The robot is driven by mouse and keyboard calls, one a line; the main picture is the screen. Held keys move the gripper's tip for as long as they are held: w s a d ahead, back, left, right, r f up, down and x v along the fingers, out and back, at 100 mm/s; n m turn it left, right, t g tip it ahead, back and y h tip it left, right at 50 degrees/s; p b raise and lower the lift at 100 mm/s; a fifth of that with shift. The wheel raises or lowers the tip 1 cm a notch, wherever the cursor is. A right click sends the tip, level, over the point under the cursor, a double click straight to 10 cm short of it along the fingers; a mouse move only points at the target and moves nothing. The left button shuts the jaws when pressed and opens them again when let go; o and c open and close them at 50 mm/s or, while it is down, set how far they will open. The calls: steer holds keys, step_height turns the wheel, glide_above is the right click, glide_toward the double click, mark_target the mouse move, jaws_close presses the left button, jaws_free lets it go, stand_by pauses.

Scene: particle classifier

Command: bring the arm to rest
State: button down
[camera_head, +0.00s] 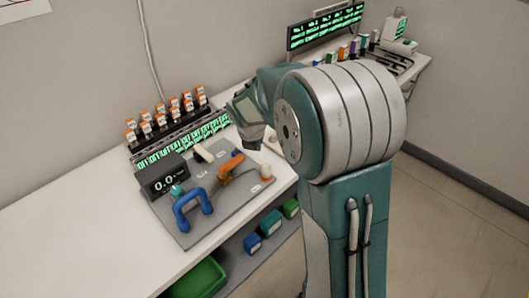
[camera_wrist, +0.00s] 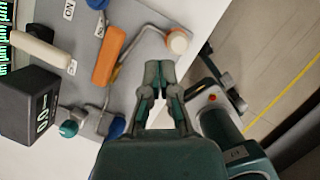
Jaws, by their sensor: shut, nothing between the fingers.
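My gripper (camera_wrist: 157,72) is shut and empty in the wrist view. Its fingertips point toward the grey panel (camera_wrist: 150,18) near the counter's edge and look apart from the controls there. In the head view my arm is folded, and its large joint hides most of the gripper. The panel (camera_head: 187,230) carries a blue handle (camera_head: 192,212), an orange lever (camera_head: 230,167), a white handle (camera_head: 203,154) and a cream knob (camera_head: 265,171). The orange lever (camera_wrist: 108,55) and cream knob (camera_wrist: 177,42) lie to the left and upper right of the fingertips in the wrist view.
A black display box (camera_head: 160,176) stands on the panel's left. A rack of orange-capped bottles (camera_head: 165,122) and a green-lit screen (camera_head: 325,27) are behind. Green bins (camera_head: 197,279) and blue bins (camera_head: 252,243) sit under the white counter (camera_head: 90,235). The counter's left part is clear.

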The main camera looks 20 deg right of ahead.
steer(key=s+a+r+m+t+y, duration=0.1)
steer(key=s+a+r+m, duration=0.3)
steer(key=s+r+m, duration=0.95)
steer(key=s+a+m+t+y, duration=0.1)
steer(key=s+m, duration=1.3)
steer(key=m, duration=0.1)
steer(key=shift+s+a, duration=0.3)
steer(key=shift+s, duration=0.1)
steer(key=shift+a, duration=0.25)
